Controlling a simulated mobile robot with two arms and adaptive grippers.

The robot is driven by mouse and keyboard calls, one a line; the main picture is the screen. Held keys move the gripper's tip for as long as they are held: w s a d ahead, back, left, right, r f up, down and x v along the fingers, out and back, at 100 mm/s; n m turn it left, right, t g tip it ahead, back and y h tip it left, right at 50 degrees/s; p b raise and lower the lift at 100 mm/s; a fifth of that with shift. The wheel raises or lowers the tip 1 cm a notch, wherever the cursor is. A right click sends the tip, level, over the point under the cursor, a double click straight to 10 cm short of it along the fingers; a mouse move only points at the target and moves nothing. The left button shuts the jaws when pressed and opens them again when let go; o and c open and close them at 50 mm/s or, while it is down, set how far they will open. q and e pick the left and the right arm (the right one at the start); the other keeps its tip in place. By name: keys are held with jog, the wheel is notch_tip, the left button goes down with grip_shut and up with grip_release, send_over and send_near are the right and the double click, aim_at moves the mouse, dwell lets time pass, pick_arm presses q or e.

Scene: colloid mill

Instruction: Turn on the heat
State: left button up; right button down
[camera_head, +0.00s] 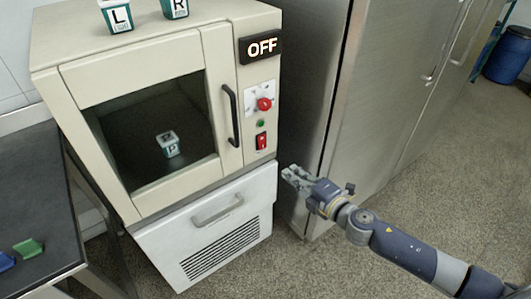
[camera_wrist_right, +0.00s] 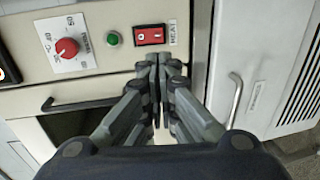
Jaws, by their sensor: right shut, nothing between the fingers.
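The cream heating cabinet (camera_head: 170,50) has a display (camera_head: 260,47) reading OFF. Its red HEAT switch (camera_head: 261,141) is on the panel right of the door; it also shows in the right wrist view (camera_wrist_right: 149,35), beside its HEAT label. Above it in the head view are a green button (camera_head: 260,123) and a red knob (camera_head: 264,104). My right gripper (camera_head: 290,175) is shut and empty, below and right of the switch in the head view. In the right wrist view its fingertips (camera_wrist_right: 159,62) point at the panel near the switch; contact cannot be told. My left gripper is not in view.
A small container (camera_head: 168,144) shows behind the cabinet's closed glass door, with a black handle (camera_head: 229,115). Containers marked L (camera_head: 117,16) and R (camera_head: 175,8) stand on top. A vented drawer (camera_head: 208,225) is below. A tall metal cabinet (camera_head: 400,80) stands close at right.

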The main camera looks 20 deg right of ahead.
aim_at(260, 149)
pick_arm(q)
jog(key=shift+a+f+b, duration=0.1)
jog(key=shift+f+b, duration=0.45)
jog(key=shift+b, duration=0.05)
pick_arm(e)
jog(key=x, duration=1.3)
jog(key=shift+w+a+f, duration=0.1)
jog(key=shift+w, duration=0.25)
